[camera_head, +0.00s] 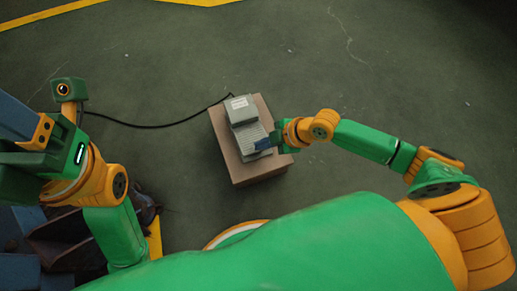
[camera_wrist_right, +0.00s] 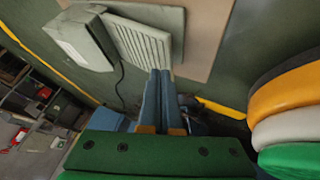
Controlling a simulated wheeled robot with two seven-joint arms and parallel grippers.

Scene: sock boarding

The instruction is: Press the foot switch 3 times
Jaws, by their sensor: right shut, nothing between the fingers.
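The foot switch (camera_head: 243,116) is a light grey unit with a labelled housing and a ribbed pedal (camera_head: 250,136). It sits on top of a brown box (camera_head: 224,141). The ribbed pedal also shows in the right wrist view (camera_wrist_right: 141,38), beside the grey housing (camera_wrist_right: 80,40). My right gripper (camera_head: 264,144) is shut and empty, its blue fingertips over the free end of the pedal. In the right wrist view the fingertips (camera_wrist_right: 160,74) overlap the pedal's edge; I cannot tell whether they touch it. My left gripper (camera_head: 14,118) is at the left edge, fingers partly cut off.
A black cable (camera_head: 150,126) runs left from the switch across the green floor (camera_head: 400,60). Bins with dark contents (camera_head: 60,250) stand at the lower left. Yellow lines mark the floor (camera_head: 45,14). The floor around the box is largely clear.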

